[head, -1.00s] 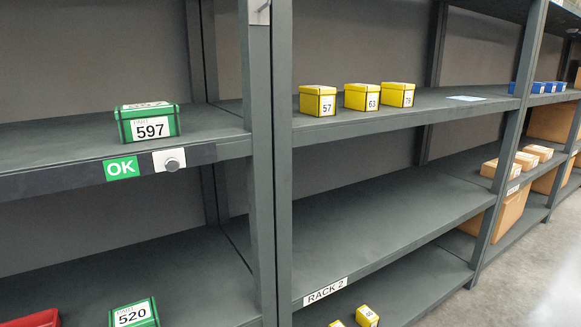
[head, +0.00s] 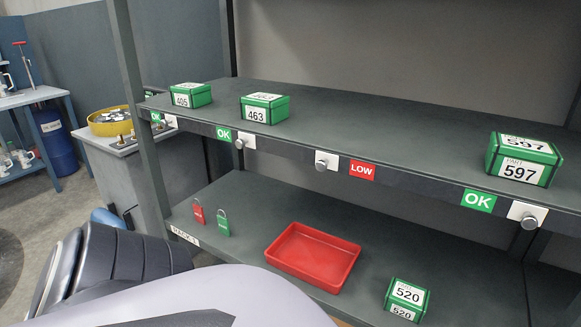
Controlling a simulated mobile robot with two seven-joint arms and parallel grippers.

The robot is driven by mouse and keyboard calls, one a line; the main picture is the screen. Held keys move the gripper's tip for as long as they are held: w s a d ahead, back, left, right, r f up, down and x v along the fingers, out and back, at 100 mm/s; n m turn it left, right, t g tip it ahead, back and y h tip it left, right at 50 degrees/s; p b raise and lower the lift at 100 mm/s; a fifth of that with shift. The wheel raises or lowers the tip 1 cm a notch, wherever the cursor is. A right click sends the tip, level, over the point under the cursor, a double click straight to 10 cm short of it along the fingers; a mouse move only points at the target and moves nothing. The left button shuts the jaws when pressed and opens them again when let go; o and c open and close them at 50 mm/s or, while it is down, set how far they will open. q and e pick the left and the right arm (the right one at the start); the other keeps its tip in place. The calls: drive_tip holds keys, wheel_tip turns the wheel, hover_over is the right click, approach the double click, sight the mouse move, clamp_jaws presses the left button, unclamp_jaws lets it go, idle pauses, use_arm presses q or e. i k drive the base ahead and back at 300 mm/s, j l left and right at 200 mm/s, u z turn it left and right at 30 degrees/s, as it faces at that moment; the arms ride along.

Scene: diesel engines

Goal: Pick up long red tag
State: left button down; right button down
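A small red tag (head: 198,212) with a loop on top, like a padlock, stands upright at the left end of the lower shelf (head: 262,205). A similar green tag (head: 222,223) stands just right of it, a small gap between them. I cannot tell from here whether the red one is the long kind. Part of my own arm fills the bottom left, in front of the shelf's left end. Neither of my grippers shows in the head view.
An empty-looking red tray (head: 313,256) sits right of the tags. A green box 520 (head: 407,298) is farther right. The upper shelf holds green boxes 405 (head: 191,95), 463 (head: 265,108) and 597 (head: 523,159). A grey cabinet with a yellow round tray (head: 112,121) stands left of the rack.

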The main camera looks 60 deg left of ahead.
sight(198, 209)
drive_tip(key=u, duration=2.65)
drive_tip(key=i+z, duration=0.1)
drive_tip(key=z, duration=0.4)
drive_tip(key=j+z, duration=0.15)
drive_tip(key=z, duration=0.35)
drive_tip(key=i+j+z, duration=0.1)
drive_tip(key=z, duration=0.35)
drive_tip(key=i+j+z, duration=0.1)
drive_tip(key=j+z, duration=0.15)
drive_tip(key=j, duration=0.15)
drive_tip(key=j+z, duration=0.25)
drive_tip(key=j, duration=0.15)
drive_tip(key=j+z, duration=0.15)
drive_tip(key=j, duration=1.05)
drive_tip(key=i, duration=0.05)
